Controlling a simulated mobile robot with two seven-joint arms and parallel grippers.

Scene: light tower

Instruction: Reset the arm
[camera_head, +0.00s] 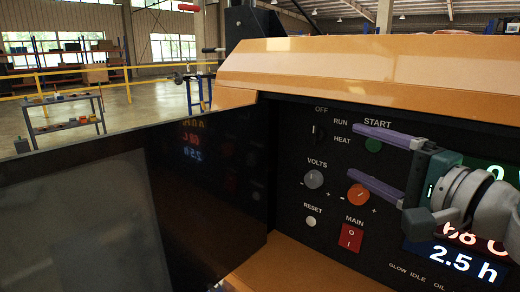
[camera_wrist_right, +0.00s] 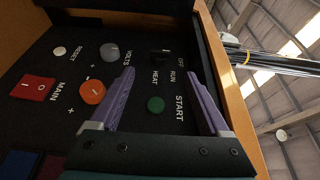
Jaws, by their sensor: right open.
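My right gripper (camera_head: 370,157) is open and empty, with two purple fingers in front of the black control panel (camera_head: 286,150). In the head view its upper finger is by the green START button (camera_head: 373,145) and its lower finger by the orange knob (camera_head: 358,194). In the right wrist view the gripper (camera_wrist_right: 165,85) has its fingers spread, with the green button (camera_wrist_right: 155,104) between them and the orange knob (camera_wrist_right: 93,92) outside the left finger. Nothing is held. I cannot tell whether a fingertip touches the panel. My left gripper is not in view.
The panel also has a grey VOLTS knob (camera_head: 314,179), a RESET button (camera_head: 311,221), a red MAIN switch (camera_head: 349,237) and lit displays (camera_head: 460,262). An orange hood (camera_head: 370,65) overhangs it. An open dark door (camera_head: 100,205) stands at left. A cart (camera_head: 62,123) stands behind.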

